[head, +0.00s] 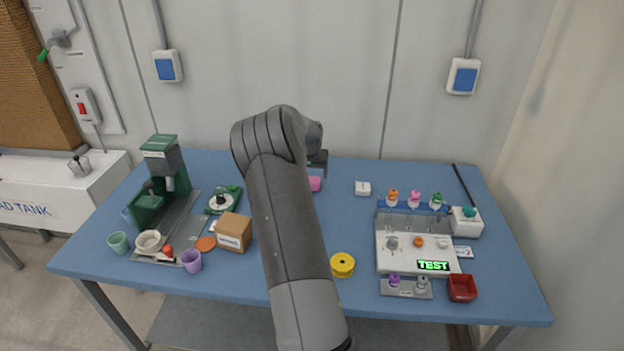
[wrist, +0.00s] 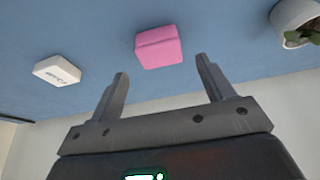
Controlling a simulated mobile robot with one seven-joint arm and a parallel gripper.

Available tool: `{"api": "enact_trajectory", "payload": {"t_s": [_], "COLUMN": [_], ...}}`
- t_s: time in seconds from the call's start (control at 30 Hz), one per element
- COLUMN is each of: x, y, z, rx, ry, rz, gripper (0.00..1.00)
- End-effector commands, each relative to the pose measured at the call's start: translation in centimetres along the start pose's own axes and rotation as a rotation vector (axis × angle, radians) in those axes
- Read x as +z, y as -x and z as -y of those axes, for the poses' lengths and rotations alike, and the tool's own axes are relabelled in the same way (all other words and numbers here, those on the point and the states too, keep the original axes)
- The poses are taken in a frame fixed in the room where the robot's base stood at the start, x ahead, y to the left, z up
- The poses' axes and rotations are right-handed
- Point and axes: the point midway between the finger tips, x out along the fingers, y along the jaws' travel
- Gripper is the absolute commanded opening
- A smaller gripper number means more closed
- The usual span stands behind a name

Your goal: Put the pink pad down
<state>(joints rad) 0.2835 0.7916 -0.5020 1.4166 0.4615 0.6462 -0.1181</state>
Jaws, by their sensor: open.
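The pink pad (wrist: 159,47) is a small block lying on the blue table. In the wrist view it is beyond the fingertips of my gripper (wrist: 163,78), roughly centred between them, with a gap around it. My gripper is open and its fingers hold nothing. In the head view the pink pad (head: 315,184) shows just below my gripper (head: 318,168), partly hidden by my arm. From these views I cannot tell exactly how high my gripper is above the pad.
A white labelled block (head: 363,188) lies right of the pad. A plant pot (wrist: 294,20) stands near it in the wrist view. A cardboard box (head: 234,232), a yellow spool (head: 342,265) and a test tray (head: 416,243) stand nearer the front. Table behind the white block is clear.

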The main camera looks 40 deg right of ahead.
Motion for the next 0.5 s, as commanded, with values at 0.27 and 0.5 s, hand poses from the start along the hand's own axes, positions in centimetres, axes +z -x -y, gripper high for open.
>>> {"api": "enact_trajectory", "payload": {"t_s": [0.27, 0.5], "x": [-0.1, 0.3], "y": [5.1, 7.4], "z": [0.0, 0.4], "rx": [-0.001, -0.011], "ry": [0.0, 0.004], "rz": [-0.002, 0.001], "gripper": [0.74, 0.74]}}
